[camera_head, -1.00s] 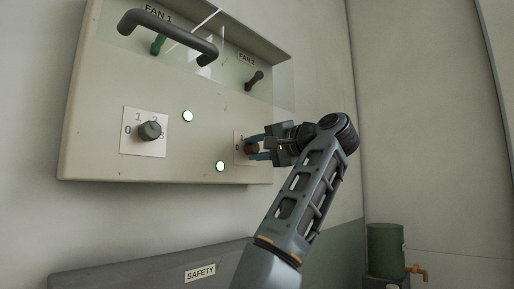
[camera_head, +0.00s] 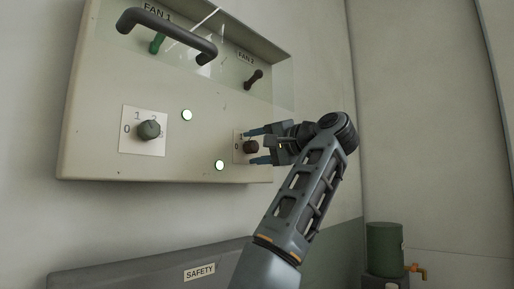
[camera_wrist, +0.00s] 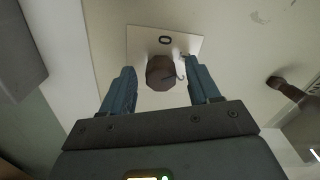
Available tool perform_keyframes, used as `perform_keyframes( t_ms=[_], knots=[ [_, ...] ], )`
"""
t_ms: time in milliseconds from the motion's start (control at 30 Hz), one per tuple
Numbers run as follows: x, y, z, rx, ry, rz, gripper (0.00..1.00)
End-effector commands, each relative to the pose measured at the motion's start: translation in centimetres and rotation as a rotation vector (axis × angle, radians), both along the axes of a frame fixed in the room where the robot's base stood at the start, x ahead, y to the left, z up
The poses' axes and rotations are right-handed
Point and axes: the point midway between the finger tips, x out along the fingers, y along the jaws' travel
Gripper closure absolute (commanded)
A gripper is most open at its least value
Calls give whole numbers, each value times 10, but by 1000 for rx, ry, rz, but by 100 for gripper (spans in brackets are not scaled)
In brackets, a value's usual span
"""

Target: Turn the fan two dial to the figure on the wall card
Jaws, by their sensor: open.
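The fan two dial (camera_head: 250,146) is a small dark brown knob on a white number plate at the panel's lower right. My gripper (camera_head: 253,147) is open there, one blue finger above the dial and one below. In the wrist view the dial (camera_wrist: 160,74) sits between the spread fingers, with a gap on each side. A 0 shows on its plate (camera_wrist: 140,38), and a curved mark lies just right of the knob, partly hidden. I cannot tell which figure the dial points to. I cannot make out a wall card with a figure.
The fan one dial (camera_head: 149,130) is on the panel's left, under a dark handle (camera_head: 168,33). A small dark lever (camera_head: 254,80) is under the FAN 2 label. Two lit white lamps (camera_head: 187,115) sit between the dials. A grey SAFETY box (camera_head: 150,270) is below.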

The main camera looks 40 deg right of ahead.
Motion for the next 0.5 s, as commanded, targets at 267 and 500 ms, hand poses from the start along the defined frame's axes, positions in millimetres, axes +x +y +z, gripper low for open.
perform_keyframes(
  t_ms=[267,500],
  knots=[
    [-22,-1,-2,-1,-3,-2,39],
    [-61,-3,-1,-1,-3,-2,39]
  ],
)
